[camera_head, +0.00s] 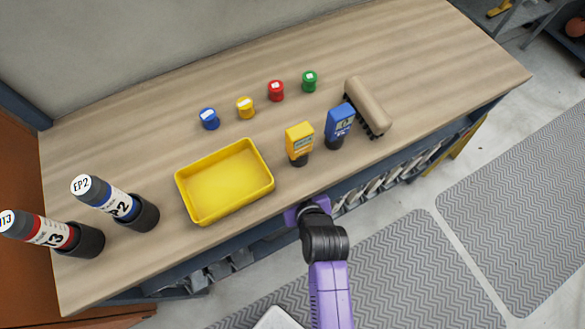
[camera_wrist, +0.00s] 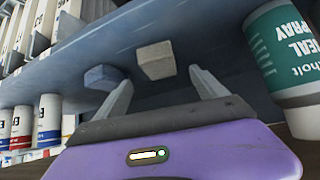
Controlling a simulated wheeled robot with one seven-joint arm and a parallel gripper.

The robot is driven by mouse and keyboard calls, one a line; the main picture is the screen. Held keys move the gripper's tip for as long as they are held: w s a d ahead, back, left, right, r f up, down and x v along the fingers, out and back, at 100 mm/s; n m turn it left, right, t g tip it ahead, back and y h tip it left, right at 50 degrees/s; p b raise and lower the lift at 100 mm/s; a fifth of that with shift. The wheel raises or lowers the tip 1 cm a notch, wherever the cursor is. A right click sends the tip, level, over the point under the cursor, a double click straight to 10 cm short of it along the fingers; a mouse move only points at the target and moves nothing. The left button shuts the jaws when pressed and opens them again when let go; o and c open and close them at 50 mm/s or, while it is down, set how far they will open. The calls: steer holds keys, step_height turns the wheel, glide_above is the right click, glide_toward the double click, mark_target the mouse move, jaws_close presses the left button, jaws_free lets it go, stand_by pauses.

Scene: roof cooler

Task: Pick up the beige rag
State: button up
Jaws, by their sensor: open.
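The beige rag (camera_wrist: 155,60) looks like a small folded block in the wrist view. It lies on the blue-grey shelf surface, beyond my fingertips and roughly between them. My gripper (camera_wrist: 160,79) is open, with nothing between its fingers, and apart from the rag. A blue rag-like block (camera_wrist: 102,77) lies just left of the beige one. In the head view my gripper (camera_head: 307,210) is at the front edge of the workbench, its fingers hidden. The beige rag does not show in that view.
A green-and-white spray can (camera_wrist: 285,55) stands close on the right in the wrist view; several white, blue-and-red containers (camera_wrist: 48,122) stand on the left. On the workbench (camera_head: 130,160) are a yellow tray (camera_head: 190,213), a beige brush (camera_head: 370,102) and coloured caps.

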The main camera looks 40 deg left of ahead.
steer(key=shift+x, duration=3.5)
steer(key=shift+r, duration=0.1)
steer(key=shift+c, duration=0.2)
steer(key=c, duration=1.4)
